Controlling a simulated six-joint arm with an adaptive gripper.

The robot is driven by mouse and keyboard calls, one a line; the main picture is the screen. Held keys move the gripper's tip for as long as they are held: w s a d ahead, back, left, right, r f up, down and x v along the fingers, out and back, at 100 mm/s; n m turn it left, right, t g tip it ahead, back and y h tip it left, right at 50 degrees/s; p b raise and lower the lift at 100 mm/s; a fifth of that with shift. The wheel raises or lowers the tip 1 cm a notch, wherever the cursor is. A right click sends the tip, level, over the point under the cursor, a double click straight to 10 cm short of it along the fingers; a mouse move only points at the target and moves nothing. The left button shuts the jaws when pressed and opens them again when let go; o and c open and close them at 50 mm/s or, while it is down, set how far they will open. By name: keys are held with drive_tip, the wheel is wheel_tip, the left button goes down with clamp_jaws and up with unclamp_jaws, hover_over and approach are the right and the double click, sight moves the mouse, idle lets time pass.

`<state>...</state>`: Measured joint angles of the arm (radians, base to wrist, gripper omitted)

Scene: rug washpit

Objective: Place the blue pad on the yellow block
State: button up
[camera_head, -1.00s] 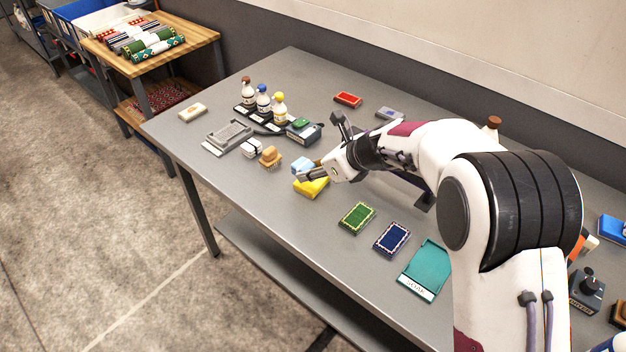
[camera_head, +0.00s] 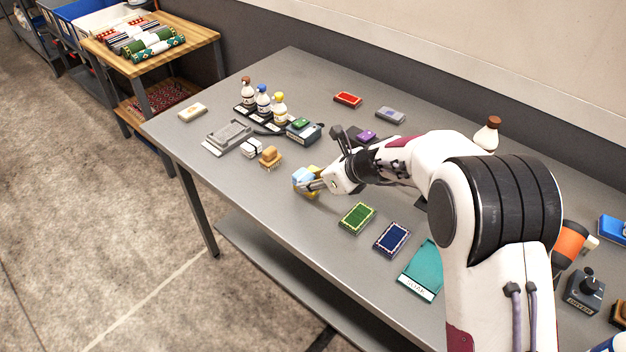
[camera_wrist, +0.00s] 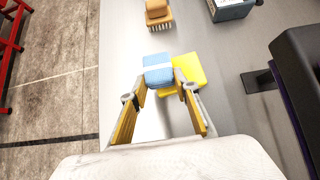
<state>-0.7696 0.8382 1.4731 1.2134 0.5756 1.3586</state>
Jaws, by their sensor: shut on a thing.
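The light blue pad (camera_wrist: 158,72), with a pale stripe, sits between the fingertips of my gripper (camera_wrist: 160,92) in the wrist view. My gripper is shut on it. The yellow block (camera_wrist: 190,68) shows to the right of the pad and a little below it, partly hidden by the pad and the right finger. In the head view the blue pad (camera_head: 302,178) overlaps the left part of the yellow block (camera_head: 314,190). I cannot tell whether the pad touches the block's top.
A tan brush (camera_head: 270,157) stands left of the pad. Bottles (camera_head: 263,98) stand in a black rack behind.

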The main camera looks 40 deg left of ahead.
drive_tip(key=shift+f, duration=0.15)
drive_tip(key=o, duration=0.9)
drive_tip(key=shift+r, duration=0.25)
drive_tip(key=shift+d+r, duration=0.15)
drive_tip(key=shift+v, duration=5.75)
